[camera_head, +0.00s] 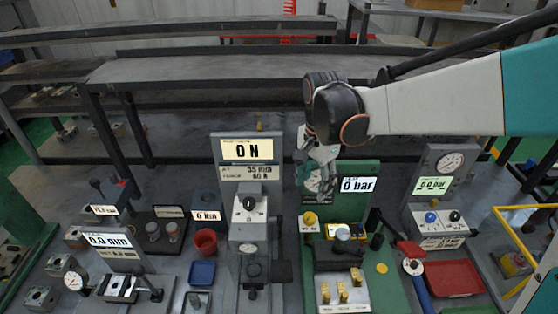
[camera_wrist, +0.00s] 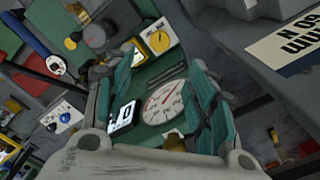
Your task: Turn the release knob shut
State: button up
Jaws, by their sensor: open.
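A yellow knob (camera_head: 310,218) sits on a white plate at the left of the green station; it also shows in the wrist view (camera_wrist: 159,40), with a dark pointer mark. I cannot read its label, so I cannot confirm it is the release knob. My gripper (camera_head: 326,190) hangs above and behind it, in front of the green panel. In the wrist view my gripper (camera_wrist: 148,78) is open and empty, its teal fingers apart, with the yellow knob beyond the fingertips. A round gauge (camera_wrist: 164,102) shows between the fingers; the arm partly hides it in the head view.
The green panel's display (camera_head: 358,185) reads 0 bar. A grey force station (camera_head: 249,205) stands close on the left. Another station with blue (camera_head: 430,217) and black knobs stands on the right.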

aim_at(310, 216)
notch_tip(310, 216, down, 13)
jog(key=b, duration=0.3)
jog(key=shift+c, duration=0.6)
jog(key=shift+r, duration=0.1)
jog(key=c, duration=0.9)
